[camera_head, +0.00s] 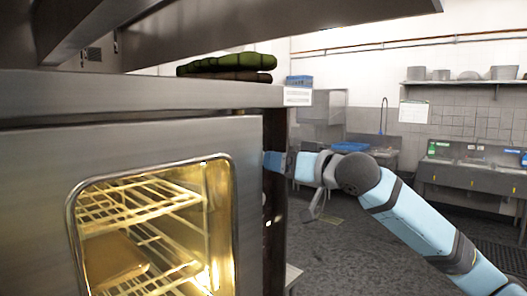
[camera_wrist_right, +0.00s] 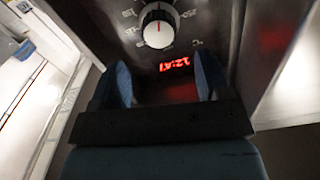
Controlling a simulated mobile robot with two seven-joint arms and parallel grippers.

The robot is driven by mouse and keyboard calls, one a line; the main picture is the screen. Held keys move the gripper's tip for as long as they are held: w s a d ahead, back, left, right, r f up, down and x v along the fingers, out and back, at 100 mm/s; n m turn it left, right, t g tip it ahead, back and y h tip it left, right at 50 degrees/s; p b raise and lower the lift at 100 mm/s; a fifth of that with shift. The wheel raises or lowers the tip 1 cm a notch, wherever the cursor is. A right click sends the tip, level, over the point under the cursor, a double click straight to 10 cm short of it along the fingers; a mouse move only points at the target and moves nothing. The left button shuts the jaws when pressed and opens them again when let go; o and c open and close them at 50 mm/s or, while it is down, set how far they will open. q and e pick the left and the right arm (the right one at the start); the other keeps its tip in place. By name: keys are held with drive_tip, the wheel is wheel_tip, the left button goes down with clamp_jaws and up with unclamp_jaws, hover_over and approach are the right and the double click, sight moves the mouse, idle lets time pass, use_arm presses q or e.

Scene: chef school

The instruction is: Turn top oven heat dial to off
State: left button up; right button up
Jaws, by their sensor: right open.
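A round white heat dial (camera_wrist_right: 158,30) with a red pointer mark shows at the top of the right wrist view, on a dark panel with small symbols around it. It is hidden in the head view. My right gripper (camera_wrist_right: 163,75) is open, with its two blue fingers apart and nothing visible between them. The dial lies just beyond the fingertips, apart from them. In the head view my right arm reaches to the oven's (camera_head: 160,135) right edge, where the fingertips are hidden. My left gripper is not in view.
A red digital display (camera_wrist_right: 175,65) sits below the dial in the right wrist view. The oven's lit window (camera_head: 150,225) shows wire racks and a brown item inside. Green vegetables (camera_head: 230,63) lie on the oven top. Sinks (camera_head: 470,170) stand at the back right, with open floor between.

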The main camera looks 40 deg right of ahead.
drive_tip(key=w, duration=0.2)
drive_tip(key=w+p, duration=0.1)
drive_tip(key=w, duration=0.1)
drive_tip(key=w+p, duration=0.1)
drive_tip(key=w, duration=0.1)
drive_tip(key=shift+a, duration=0.25)
drive_tip(key=shift+s, duration=0.1)
drive_tip(key=c, duration=0.9)
